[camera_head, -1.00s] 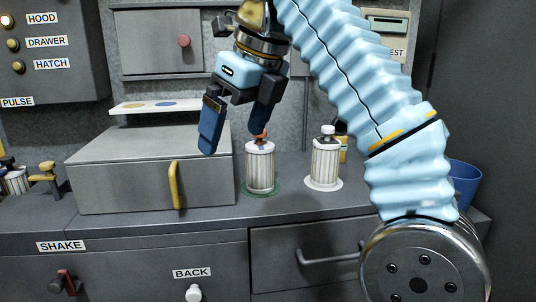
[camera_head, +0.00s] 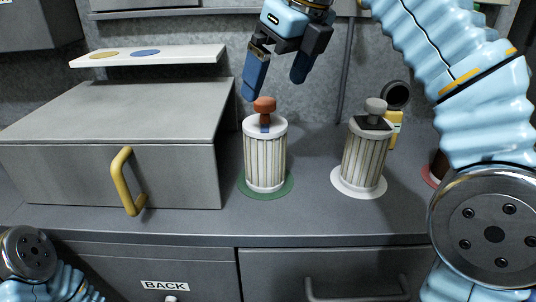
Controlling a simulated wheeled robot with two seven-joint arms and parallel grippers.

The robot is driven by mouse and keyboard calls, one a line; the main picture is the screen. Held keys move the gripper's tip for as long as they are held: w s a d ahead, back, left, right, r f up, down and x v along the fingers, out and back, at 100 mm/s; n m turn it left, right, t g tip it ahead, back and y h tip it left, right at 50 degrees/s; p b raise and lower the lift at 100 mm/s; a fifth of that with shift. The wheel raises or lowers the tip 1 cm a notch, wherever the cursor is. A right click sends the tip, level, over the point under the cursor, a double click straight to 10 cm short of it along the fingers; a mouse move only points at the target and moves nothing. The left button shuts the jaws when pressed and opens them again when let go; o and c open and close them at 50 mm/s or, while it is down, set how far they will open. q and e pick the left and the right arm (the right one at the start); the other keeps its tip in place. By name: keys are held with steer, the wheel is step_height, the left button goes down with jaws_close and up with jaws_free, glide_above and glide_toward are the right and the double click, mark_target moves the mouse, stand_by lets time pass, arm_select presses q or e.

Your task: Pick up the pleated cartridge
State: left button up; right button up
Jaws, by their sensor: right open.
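Two pleated cartridges stand on the grey counter. One pleated cartridge (camera_head: 265,160) has a red-brown knob and a small blue mark, and stands upright on a green disc (camera_head: 284,190). The other pleated cartridge (camera_head: 364,158) has a grey knob and a dark top, and stands on a white disc (camera_head: 340,183). My right gripper (camera_head: 273,90) is open and empty, fingers pointing down. It shows just above the red-brown knob in the picture; whether it touches cannot be told. Of my left arm only a part shows at the lower left; its gripper is out of view.
A grey box with a yellow handle (camera_head: 122,182) stands left of the cartridges. A white shelf (camera_head: 190,55) with yellow and blue spots is above it. A yellow item with a black ring (camera_head: 396,95) is behind the grey-knobbed cartridge. The counter front (camera_head: 230,228) is clear.

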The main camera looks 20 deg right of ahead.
mark_target(267, 100)
steer(key=x, duration=0.3)
steer(key=shift+d+f+b, duration=0.1)
steer(key=shift+b, duration=0.3)
steer(key=x, duration=0.3)
steer(key=w+b+x, duration=0.1)
steer(key=x, duration=0.1)
steer(key=shift+f, duration=0.2)
steer(key=shift+c, duration=0.2)
